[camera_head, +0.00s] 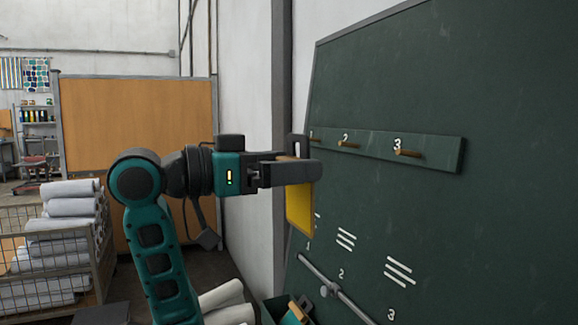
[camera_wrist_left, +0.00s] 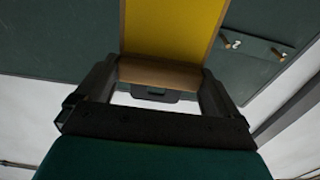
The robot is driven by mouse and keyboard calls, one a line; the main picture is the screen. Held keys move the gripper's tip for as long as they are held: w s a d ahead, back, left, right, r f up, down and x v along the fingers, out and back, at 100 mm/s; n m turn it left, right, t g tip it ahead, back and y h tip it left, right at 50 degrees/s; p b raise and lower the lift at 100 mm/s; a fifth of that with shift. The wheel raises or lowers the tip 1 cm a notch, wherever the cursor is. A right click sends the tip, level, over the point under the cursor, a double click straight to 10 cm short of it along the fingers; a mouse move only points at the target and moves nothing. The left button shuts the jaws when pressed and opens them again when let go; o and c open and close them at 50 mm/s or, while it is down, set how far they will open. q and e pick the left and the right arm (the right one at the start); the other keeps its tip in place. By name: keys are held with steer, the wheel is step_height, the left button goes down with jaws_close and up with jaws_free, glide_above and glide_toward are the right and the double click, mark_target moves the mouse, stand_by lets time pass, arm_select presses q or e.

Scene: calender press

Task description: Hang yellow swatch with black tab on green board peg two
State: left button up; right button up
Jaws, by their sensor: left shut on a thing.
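The yellow swatch (camera_head: 300,208) hangs down from my left gripper (camera_head: 297,171) in the head view, and its cloth also shows in the left wrist view (camera_wrist_left: 172,25). My left gripper is shut on the swatch's wooden top bar (camera_wrist_left: 160,73). A black tab with a slot (camera_head: 298,143) stands up above the bar. The green board (camera_head: 460,90) is to the right, with a peg rail. Peg two (camera_head: 349,145) is bare and lies to the right of the tab, apart from it. Peg three (camera_head: 408,153) is also bare. My right gripper is out of view.
Below the rail, the board carries white marks and a grey bar (camera_head: 337,290). A bin with coloured pieces (camera_head: 293,313) is at its foot. White rolls fill a wire cage (camera_head: 85,262) at left. An orange panel (camera_head: 135,125) stands behind.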

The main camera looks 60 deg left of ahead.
arm_select(q)
steer(key=s+b, duration=0.1)
steer(key=s, duration=0.5)
steer(key=shift+a, duration=0.3)
stand_by(0.4)
